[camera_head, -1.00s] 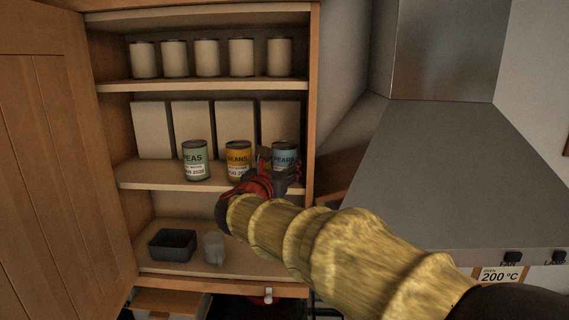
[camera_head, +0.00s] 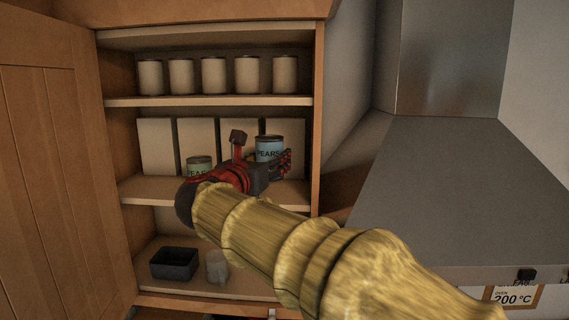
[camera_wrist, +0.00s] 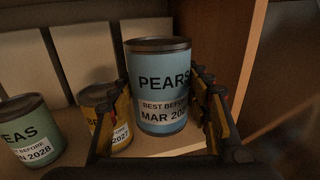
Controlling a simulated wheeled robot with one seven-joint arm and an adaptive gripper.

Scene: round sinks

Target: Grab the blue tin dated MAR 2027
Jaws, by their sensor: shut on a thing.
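The blue tin (camera_wrist: 158,85) reads PEARS, with "BEST BEFORE MAR 20" on its white label; the last digits are hidden by a finger. My gripper (camera_wrist: 163,97) is shut on it, one finger on each side, and the tin stands about upright. In the head view the blue tin (camera_head: 269,147) is held above the middle shelf, its top higher than the green tin's, and my gripper (camera_head: 262,152) covers its lower part.
The green PEAS tin (camera_wrist: 30,130) and orange BEANS tin (camera_wrist: 112,118) stand left on the middle shelf (camera_head: 150,188). Pale boxes (camera_head: 157,145) stand behind. The cabinet's right wall (camera_wrist: 235,70) is close. Cream tins (camera_head: 214,75) stand above; a dark bin (camera_head: 173,263) and cup (camera_head: 217,266) below.

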